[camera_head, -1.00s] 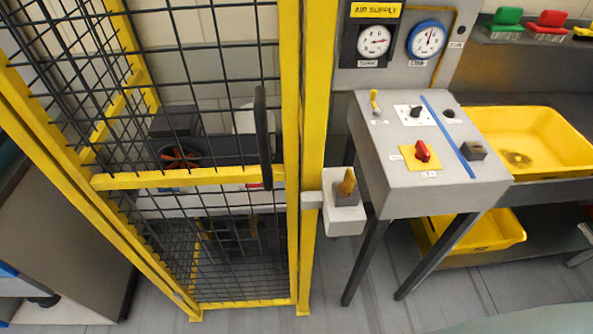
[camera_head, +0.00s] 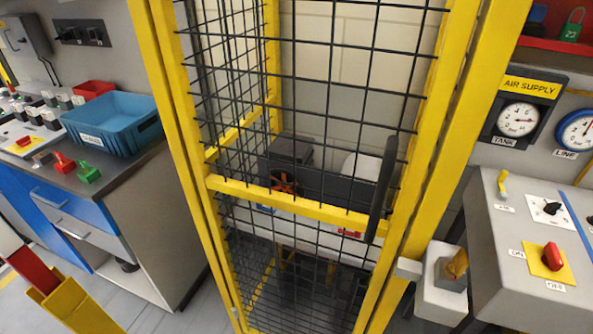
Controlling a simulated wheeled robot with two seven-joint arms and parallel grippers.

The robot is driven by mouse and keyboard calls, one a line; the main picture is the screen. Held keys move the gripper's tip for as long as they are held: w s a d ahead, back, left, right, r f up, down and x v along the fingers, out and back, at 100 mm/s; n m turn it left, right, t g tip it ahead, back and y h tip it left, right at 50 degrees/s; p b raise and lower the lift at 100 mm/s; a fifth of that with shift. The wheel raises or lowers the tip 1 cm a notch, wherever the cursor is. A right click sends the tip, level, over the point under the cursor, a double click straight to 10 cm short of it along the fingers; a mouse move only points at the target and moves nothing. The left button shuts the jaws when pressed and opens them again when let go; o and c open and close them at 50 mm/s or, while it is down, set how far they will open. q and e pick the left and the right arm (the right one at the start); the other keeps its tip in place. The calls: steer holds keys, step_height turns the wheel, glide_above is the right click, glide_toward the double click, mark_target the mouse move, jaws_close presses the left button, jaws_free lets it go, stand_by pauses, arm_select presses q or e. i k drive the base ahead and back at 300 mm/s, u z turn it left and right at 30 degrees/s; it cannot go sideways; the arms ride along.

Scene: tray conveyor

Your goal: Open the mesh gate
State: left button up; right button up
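The mesh gate (camera_head: 295,201) stands in the middle of the head view, with a yellow frame and black wire mesh. It appears shut, its right side close against the yellow post (camera_head: 440,150). A long black upright handle (camera_head: 381,190) is on its right side. Neither of my grippers is in view.
A grey control panel (camera_head: 500,245) with a red switch stands at the right, below two gauges. A counter at the left carries a blue bin (camera_head: 112,122). A red and yellow object (camera_head: 65,295) is at the lower left. Machinery shows behind the mesh.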

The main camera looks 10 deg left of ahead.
mark_target(462, 17)
steer(key=z, duration=0.55)
steer(key=k, duration=1.3)
steer(key=u, duration=0.1)
steer(key=i, duration=0.85)
steer(key=u, duration=0.6)
